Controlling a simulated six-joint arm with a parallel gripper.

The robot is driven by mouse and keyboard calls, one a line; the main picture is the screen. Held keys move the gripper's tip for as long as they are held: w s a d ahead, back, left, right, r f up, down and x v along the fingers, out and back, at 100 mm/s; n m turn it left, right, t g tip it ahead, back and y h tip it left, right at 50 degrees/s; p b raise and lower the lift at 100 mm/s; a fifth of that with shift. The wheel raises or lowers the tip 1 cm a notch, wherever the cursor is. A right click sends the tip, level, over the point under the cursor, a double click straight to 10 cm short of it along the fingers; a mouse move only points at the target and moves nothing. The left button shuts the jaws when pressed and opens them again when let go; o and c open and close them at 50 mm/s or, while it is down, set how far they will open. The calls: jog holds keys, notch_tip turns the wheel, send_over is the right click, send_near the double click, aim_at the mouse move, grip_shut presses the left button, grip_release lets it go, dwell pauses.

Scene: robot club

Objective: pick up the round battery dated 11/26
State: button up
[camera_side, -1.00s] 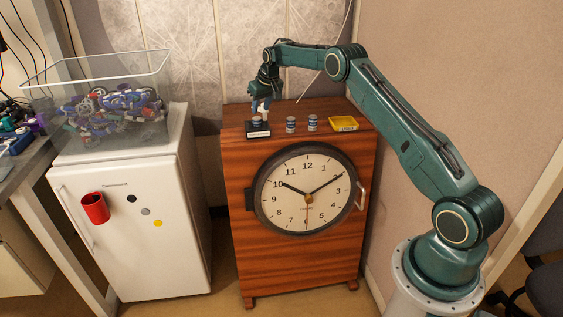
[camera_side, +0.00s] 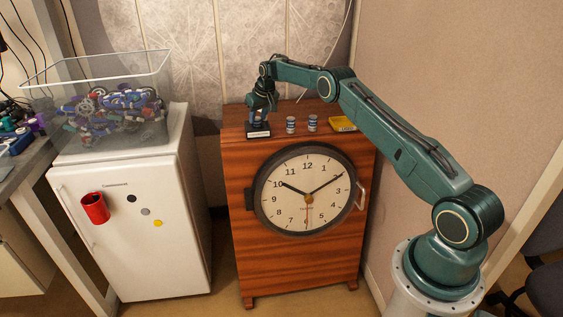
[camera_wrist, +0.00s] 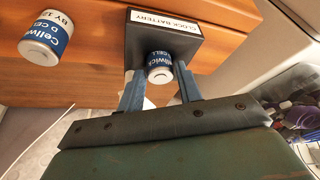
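In the wrist view, a blue-and-white round battery (camera_wrist: 160,68) stands in a black holder (camera_wrist: 185,44) whose white label reads CLOCK BATTERY. My gripper (camera_wrist: 155,75) is open, with one finger on each side of this battery. Its date is not readable. A second round battery (camera_wrist: 46,40) lies to the left in that view, its print partly readable as "BY 1". In the side view, my gripper (camera_side: 258,117) is down over the black holder (camera_side: 258,132). Two other round batteries, one left (camera_side: 291,125) and one right (camera_side: 312,123), stand beside it; their dates are too small to read.
The batteries stand on a wooden clock cabinet (camera_side: 241,190). A yellow tray (camera_side: 342,124) sits at the right of its top. A white fridge (camera_side: 140,240) with a clear bin of parts (camera_side: 95,130) stands to the left. A wall is close behind.

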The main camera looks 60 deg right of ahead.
aim_at(259, 119)
jog(key=shift+c, duration=0.2)
jog(key=c, duration=0.7)
jog(key=shift+o, duration=0.2)
jog(key=shift+r, duration=0.15)
notch_tip(259, 119, up, 10)
dwell(0.3)
dwell(0.6)
